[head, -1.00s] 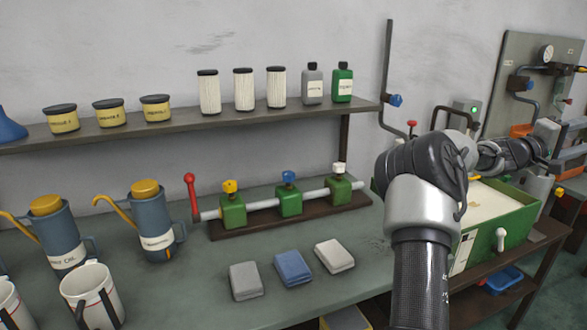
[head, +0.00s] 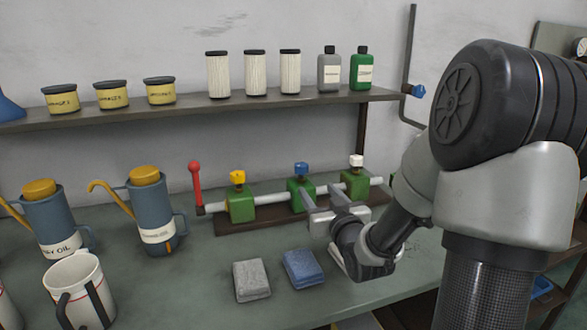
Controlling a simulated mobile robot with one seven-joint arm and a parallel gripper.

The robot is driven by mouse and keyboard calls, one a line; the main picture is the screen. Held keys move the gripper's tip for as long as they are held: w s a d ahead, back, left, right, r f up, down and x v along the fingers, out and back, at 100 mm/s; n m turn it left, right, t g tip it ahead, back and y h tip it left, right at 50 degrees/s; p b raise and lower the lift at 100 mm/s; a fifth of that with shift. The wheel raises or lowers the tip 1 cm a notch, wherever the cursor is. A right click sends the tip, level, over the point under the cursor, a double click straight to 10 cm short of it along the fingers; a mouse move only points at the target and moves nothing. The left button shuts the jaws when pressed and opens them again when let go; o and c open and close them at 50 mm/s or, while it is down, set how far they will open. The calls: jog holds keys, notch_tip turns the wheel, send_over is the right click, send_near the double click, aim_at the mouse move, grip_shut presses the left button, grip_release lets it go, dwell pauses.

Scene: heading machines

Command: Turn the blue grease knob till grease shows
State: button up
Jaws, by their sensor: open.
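The blue grease knob (head: 301,168) sits on top of the middle green block (head: 300,194) of the grease manifold on the bench. A yellow knob (head: 237,177) tops the left block and a white knob (head: 356,161) tops the right block. My gripper (head: 322,199) reaches in from the right, low in front of the manifold, between the middle and right blocks. Its jaws are open and apart from the blue knob, which stands above and left of them. They partly hide the pipe and manifold base. No grease is visible.
A red-handled lever (head: 196,182) stands at the manifold's left end. Grey (head: 252,281) and blue (head: 303,268) folded cloths lie in front; a pale one is mostly behind my wrist. Oil cans (head: 155,215) stand left. A shelf (head: 200,107) with tubs, filters and bottles hangs above.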

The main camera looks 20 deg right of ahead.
aim_at(298, 165)
jog(key=w, duration=0.5)
jog(key=w+b, duration=0.1)
jog(key=w, duration=1.1)
jog(key=shift+w+d+r+b, duration=0.1)
jog(key=shift+d+r+b, duration=0.05)
jog(key=shift+r+b, duration=0.2)
jog(key=c, duration=1)
